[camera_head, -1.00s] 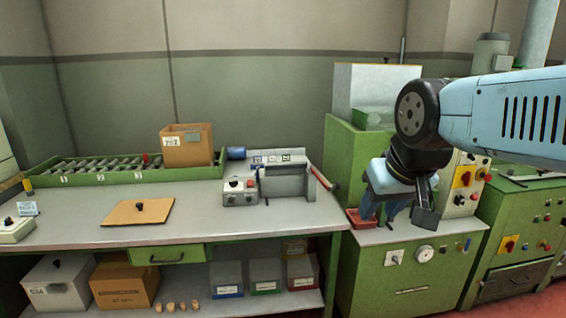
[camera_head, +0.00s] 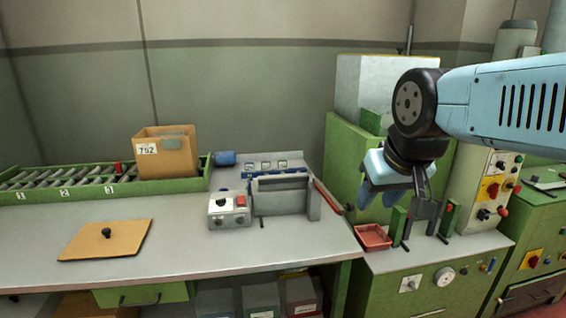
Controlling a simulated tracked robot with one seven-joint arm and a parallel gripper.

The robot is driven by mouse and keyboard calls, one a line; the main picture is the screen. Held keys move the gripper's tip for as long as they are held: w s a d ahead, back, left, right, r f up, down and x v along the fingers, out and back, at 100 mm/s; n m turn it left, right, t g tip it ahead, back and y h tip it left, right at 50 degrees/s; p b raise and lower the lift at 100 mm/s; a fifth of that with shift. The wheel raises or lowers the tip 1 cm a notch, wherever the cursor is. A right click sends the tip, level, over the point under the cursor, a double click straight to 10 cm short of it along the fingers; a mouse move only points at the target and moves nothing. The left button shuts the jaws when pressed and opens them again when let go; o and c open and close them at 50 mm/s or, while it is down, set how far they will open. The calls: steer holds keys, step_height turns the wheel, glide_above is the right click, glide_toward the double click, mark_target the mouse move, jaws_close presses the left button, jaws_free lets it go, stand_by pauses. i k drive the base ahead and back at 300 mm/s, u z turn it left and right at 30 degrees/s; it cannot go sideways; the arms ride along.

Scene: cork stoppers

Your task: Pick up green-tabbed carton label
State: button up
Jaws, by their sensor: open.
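Small upright cards (camera_head: 266,164) stand in a row on a blue rack behind the grey press device on the bench. Greenish marks show on them, but they are too small to tell which one has the green tab. My gripper (camera_head: 381,201) hangs from the arm at the right, in front of the green machine. It points down with its jaws open, and I see nothing held in it. It is apart from the cards, well to their right.
A grey device (camera_head: 282,196) and a switch box (camera_head: 229,209) stand in front of the cards. A cardboard carton (camera_head: 178,160) is on the green roller conveyor (camera_head: 110,195). A red tray (camera_head: 373,236) lies below my gripper. The bench front is mostly clear.

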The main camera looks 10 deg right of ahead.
mark_target(282, 164)
steer(key=i, duration=0.9)
steer(key=u, duration=0.1)
